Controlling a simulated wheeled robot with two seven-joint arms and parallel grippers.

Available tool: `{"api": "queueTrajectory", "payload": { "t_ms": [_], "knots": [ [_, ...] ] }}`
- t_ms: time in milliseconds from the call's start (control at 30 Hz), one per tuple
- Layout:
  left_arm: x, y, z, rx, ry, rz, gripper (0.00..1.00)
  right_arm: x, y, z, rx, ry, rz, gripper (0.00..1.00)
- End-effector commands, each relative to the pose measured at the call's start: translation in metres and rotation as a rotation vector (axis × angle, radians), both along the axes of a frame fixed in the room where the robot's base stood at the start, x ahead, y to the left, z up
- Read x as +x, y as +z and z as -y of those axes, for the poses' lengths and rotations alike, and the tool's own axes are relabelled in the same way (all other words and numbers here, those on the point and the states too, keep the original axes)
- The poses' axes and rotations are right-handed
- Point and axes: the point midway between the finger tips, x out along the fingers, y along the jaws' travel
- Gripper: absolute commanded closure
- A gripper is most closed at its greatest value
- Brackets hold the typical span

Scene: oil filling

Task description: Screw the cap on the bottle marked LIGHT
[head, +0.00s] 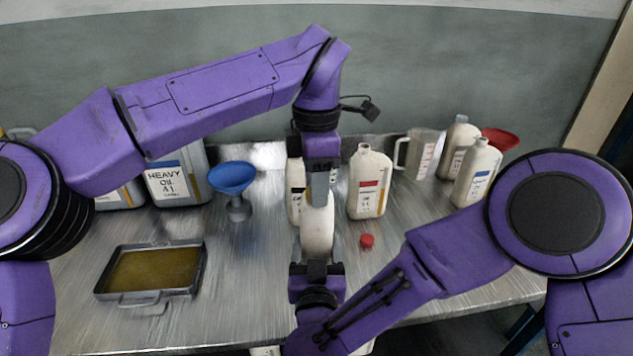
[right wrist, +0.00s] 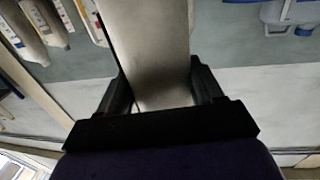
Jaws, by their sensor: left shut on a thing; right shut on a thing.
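My right gripper (head: 316,272) is shut on a white bottle (head: 317,235), held upright above the table. In the right wrist view the bottle (right wrist: 160,60) fills the space between the jaws; no label shows. My left gripper (head: 319,190) points down and is shut at the bottle's top; I cannot tell whether it grips a cap or the neck. A white bottle with a red label (head: 368,185) stands uncapped to the right; its lettering is too small to read. A red cap (head: 366,241) lies on the table in front of it.
A tray of oil (head: 152,298), a HEAVY OIL can (head: 178,185) and a blue funnel (head: 233,178) are at left. Another bottle (head: 294,195) stands behind the held one. A jug (head: 424,155), a blue-labelled bottle (head: 478,172) and a red funnel (head: 500,139) are at right.

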Motion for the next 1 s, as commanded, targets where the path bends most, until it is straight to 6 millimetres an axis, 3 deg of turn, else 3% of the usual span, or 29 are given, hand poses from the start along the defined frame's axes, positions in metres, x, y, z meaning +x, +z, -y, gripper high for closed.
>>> {"api": "queueTrajectory", "payload": {
  "t_ms": [133,300,333,400,767,1000],
  "knots": [
    [0.002,0.000,-0.001,-0.001,-0.320,0.006,0.99,0.000,0.001,-0.001,0.001,0.003,0.002,1.00],
    [0.002,0.000,-0.001,0.000,-0.336,0.006,0.99,-0.001,0.001,-0.001,0.001,0.003,0.002,1.00],
    [0.002,0.000,-0.001,-0.001,-0.335,0.006,0.53,-0.001,0.001,-0.001,0.001,0.003,0.002,1.00],
    [0.001,0.000,-0.001,-0.001,-0.335,0.005,0.33,0.000,0.001,-0.001,0.001,0.003,0.002,1.00],
    [0.001,0.006,0.000,0.000,-0.333,0.003,0.33,0.000,0.001,-0.001,0.001,0.001,0.002,1.00],
    [0.002,0.056,0.001,0.000,-0.331,0.007,0.33,0.000,0.001,0.000,0.001,0.001,0.003,1.00]
  ]
}}
